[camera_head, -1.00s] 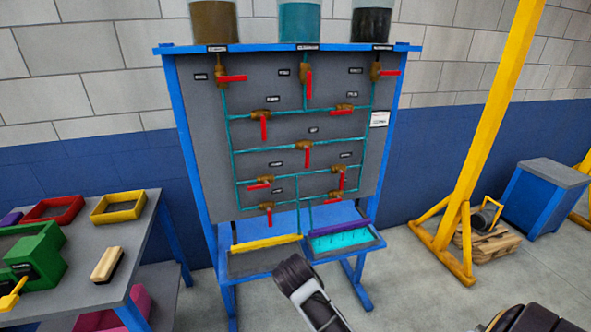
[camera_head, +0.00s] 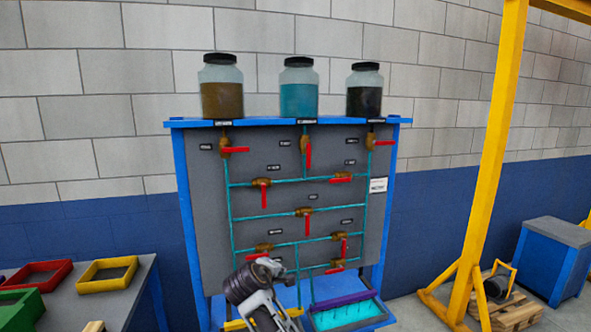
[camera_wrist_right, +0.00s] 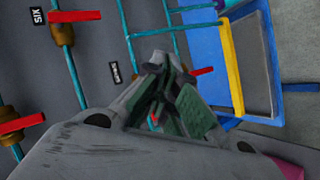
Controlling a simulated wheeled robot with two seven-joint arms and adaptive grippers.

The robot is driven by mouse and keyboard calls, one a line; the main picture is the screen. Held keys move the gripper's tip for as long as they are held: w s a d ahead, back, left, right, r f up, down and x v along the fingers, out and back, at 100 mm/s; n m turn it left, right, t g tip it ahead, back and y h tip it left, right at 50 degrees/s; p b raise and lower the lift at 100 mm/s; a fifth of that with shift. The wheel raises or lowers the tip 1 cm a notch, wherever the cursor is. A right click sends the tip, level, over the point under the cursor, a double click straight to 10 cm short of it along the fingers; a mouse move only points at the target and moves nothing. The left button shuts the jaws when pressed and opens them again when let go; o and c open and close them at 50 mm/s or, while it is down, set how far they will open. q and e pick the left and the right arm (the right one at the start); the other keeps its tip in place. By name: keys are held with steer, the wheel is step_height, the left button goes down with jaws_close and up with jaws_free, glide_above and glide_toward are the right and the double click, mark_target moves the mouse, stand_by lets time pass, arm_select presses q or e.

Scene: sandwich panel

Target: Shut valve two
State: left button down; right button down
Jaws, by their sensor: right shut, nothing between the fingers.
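The grey panel (camera_head: 282,165) carries several brass valves with red handles on teal pipes. Its labels are too small to read in the head view, so I cannot tell which valve is valve two. The top row has a left valve (camera_head: 232,148), a middle valve (camera_head: 307,150) and a right valve (camera_head: 376,143). My right gripper (camera_head: 265,273) is shut and empty in front of the panel's lower left, hiding part of it. In the right wrist view, its closed fingers (camera_wrist_right: 160,65) are near a red handle (camera_wrist_right: 203,71); contact is unclear. A label reading SIX (camera_wrist_right: 38,16) is beside another valve. My left gripper is out of view.
Three jars, brown (camera_head: 222,98), teal (camera_head: 299,98) and dark (camera_head: 365,98), stand on the blue top shelf. A teal tray (camera_head: 345,315) sits at the panel's foot. A side table (camera_head: 62,310) is at left and a yellow frame (camera_head: 497,150) at right.

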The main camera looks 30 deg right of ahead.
mark_target(308, 155)
steer(key=w+r+h, duration=0.3)
steer(key=r, duration=1.2)
steer(key=w+r+h, duration=0.3)
steer(key=r+h, duration=0.1)
steer(key=r, duration=1.1)
steer(key=shift+w+d+t, duration=0.2)
steer(key=shift+w+t, duration=0.1)
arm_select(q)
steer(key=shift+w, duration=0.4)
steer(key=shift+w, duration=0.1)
arm_select(e)
steer(key=shift+w+d, duration=0.1)
steer(key=shift+d, duration=0.05)
